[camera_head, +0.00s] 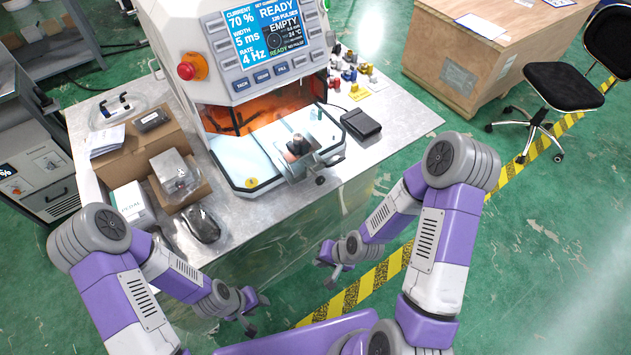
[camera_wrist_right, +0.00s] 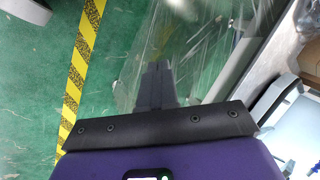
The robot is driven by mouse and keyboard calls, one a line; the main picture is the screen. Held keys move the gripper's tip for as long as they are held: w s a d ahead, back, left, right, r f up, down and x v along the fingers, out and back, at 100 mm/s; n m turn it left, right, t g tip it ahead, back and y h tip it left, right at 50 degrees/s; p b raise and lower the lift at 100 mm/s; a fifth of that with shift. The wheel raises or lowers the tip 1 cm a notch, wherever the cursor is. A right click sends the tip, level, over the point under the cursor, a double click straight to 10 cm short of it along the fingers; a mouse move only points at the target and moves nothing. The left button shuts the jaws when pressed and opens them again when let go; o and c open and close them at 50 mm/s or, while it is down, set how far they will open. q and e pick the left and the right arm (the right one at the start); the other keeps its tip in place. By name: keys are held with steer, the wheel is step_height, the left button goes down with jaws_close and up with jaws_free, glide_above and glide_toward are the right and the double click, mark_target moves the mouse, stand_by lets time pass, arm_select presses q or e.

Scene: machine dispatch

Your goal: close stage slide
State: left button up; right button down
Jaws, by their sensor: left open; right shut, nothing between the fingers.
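The white machine (camera_head: 255,55) stands on a metal table, and its screen reads READY and EMPTY. Its stage slide (camera_head: 318,135) sits at the front opening, sticking out toward me, with a small dark cylindrical fixture (camera_head: 297,147) on it. A knob (camera_head: 320,180) shows at the slide's front edge. My left gripper (camera_head: 258,314) is open and empty, low in front of the table. My right gripper (camera_head: 326,273) is shut and empty, in front of and below the table edge, apart from the slide. Its closed fingers also show in the right wrist view (camera_wrist_right: 156,80).
Cardboard boxes (camera_head: 140,150) and a bagged dark item (camera_head: 200,225) lie on the table's left. A black box (camera_head: 361,123) and several small coloured parts (camera_head: 350,75) lie right of the machine. A wooden crate (camera_head: 480,60) and chair (camera_head: 560,85) stand at right.

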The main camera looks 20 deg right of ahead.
steer(key=w+d+r+m+t+h+b, duration=0.1)
steer(key=w+d+r+m+t, duration=0.3)
steer(key=r, duration=0.5)
steer(key=w+d+r+m+t+h+b, duration=0.1)
steer(key=w+d+r+m+t+b, duration=0.2)
steer(key=d+r, duration=0.4)
steer(key=m+b, duration=0.1)
steer(key=b, duration=0.3)
glide_toward(321, 184)
steer(key=d+f+x, duration=0.1)
steer(key=x, duration=0.4)
steer(key=shift+w+a+r+g, duration=0.25)
steer(key=shift+w+a+g, duration=0.2)
steer(key=shift+a, duration=0.1)
